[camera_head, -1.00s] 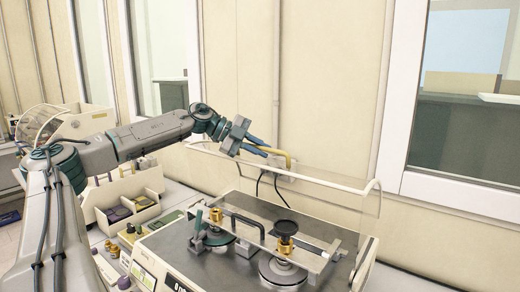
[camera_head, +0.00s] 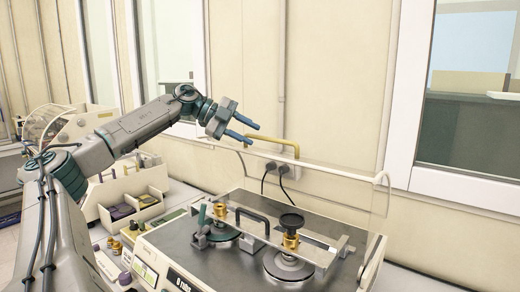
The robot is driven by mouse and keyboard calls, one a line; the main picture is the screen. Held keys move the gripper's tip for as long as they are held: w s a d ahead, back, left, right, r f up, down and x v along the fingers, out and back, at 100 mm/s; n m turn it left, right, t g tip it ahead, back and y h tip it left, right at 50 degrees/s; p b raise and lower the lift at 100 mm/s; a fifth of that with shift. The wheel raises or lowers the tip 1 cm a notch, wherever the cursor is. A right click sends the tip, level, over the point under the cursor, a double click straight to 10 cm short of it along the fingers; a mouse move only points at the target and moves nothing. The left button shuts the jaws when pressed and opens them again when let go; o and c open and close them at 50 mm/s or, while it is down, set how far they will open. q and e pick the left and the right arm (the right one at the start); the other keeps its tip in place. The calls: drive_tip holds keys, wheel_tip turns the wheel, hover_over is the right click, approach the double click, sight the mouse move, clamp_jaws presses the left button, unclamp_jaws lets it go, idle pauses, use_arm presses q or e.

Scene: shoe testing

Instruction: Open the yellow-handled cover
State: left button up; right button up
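The clear cover (camera_head: 345,173) has a pale rim and stands raised over the grey-topped testing machine (camera_head: 185,240). Its yellow handle (camera_head: 280,140) sticks up at the top rim, near the middle of the view. My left gripper (camera_head: 254,134) is at the handle's left end, its two blue fingers spread apart and pointing right. The fingertips overlap the handle's left end in the picture; I cannot tell whether they touch it. Nothing shows held between them. My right gripper is not in view.
On the machine top are a black bar handle (camera_head: 252,217), a black knob on a brass post (camera_head: 291,220) and round metal discs. A beige divided tray (camera_head: 150,195) stands to the left. The wall with sockets and windows is close behind.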

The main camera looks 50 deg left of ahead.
use_arm(q)
drive_tip(key=b+v, duration=0.1)
drive_tip(key=v, duration=0.4)
drive_tip(key=shift+d, duration=0.1)
idle(0.4)
